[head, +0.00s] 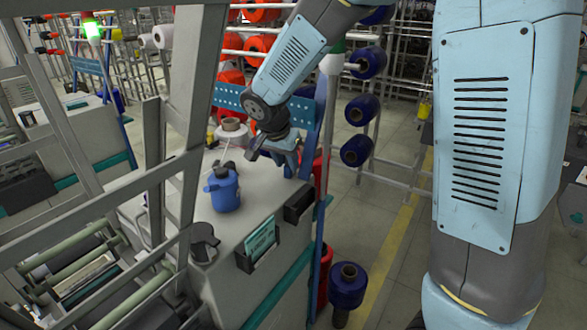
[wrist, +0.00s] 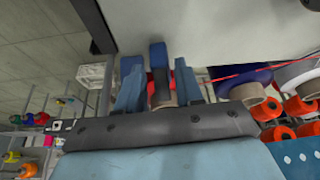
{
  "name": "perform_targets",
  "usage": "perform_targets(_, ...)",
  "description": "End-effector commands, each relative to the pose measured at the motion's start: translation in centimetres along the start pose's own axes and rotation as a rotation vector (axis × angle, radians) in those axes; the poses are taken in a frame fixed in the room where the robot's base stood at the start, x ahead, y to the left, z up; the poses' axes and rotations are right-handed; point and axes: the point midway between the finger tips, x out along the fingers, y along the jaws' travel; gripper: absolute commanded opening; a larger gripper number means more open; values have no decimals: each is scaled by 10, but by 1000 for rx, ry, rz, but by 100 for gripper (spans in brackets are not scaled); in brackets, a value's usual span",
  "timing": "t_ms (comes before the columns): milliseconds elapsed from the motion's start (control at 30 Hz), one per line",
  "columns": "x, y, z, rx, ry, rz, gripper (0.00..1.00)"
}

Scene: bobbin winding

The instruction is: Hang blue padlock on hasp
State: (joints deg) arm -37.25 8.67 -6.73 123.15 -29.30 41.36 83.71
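A blue object (head: 225,190) with a rounded body and a dark blue top stands on the pale machine top in the head view. A thin grey piece shows just above it. I cannot tell whether it is the padlock. I cannot make out a hasp. My gripper (head: 273,154) is above the far right part of the machine top, to the right of and beyond the blue object, and not touching it. In the wrist view my gripper (wrist: 157,85) has its blue fingers apart. A blue upright piece shows between them; I cannot tell what it is.
A dark grey fitting (head: 203,243) sits near the front of the machine top. A black holder with teal cards (head: 260,240) is on its side. Grey frame bars (head: 165,180) stand at left.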

Motion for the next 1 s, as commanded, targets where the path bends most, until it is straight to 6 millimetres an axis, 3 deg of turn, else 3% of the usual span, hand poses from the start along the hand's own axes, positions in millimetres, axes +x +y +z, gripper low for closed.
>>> perform_targets(200, 25, 0, 0, -1, -1, 2, 36)
perform_targets(500, 27, 0, -1, 0, 0, 0, 35)
perform_targets(867, 27, 1, -1, 1, 0, 0, 1)
perform_targets(1000, 27, 1, -1, 1, 0, 0, 0)
